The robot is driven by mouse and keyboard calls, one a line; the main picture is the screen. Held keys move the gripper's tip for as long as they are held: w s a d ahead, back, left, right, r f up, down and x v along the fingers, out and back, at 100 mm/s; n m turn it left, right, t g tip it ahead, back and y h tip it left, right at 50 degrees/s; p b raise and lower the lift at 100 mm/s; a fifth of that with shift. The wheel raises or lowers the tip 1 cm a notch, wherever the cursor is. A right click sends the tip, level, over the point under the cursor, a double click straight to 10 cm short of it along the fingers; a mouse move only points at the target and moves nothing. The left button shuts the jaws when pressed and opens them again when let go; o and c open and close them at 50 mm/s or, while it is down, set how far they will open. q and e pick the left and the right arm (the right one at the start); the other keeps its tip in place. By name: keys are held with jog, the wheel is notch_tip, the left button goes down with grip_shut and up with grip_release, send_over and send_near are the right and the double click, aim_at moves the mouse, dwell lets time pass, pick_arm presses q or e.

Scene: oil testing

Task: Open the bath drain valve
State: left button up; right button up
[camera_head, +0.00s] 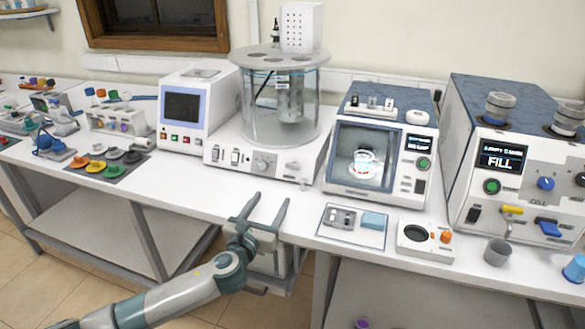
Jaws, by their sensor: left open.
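The bath is a clear glass cylinder (262,110) with a grey lid, standing on a white base (225,155) at the middle of the bench. The front of the base has switches and a round knob (261,164). A small pale lever-like fitting (292,165) sits at the right of the base front, with a small white spout below it. It may be the drain valve; its setting is too small to tell. My left gripper (266,203) is open and empty, fingers pointing at the bench's front edge, below and in front of the base, apart from the fitting. My right gripper is out of view.
A white device with a dark screen (182,107) stands left of the bath. A lit chamber device (378,155) stands to its right, and a FILL unit (502,157) farther right. A small tray (352,238) lies at the front. Bench (205,187) before the bath is clear.

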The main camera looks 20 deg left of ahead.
aim_at(292, 166)
pick_arm(q)
jog(key=shift+s, duration=0.1)
jog(key=w, duration=0.6)
jog(key=w+p, duration=0.1)
jog(key=w, duration=1)
jog(key=shift+w+d, duration=0.25)
jog(key=shift+w, duration=0.05)
jog(key=c, duration=1)
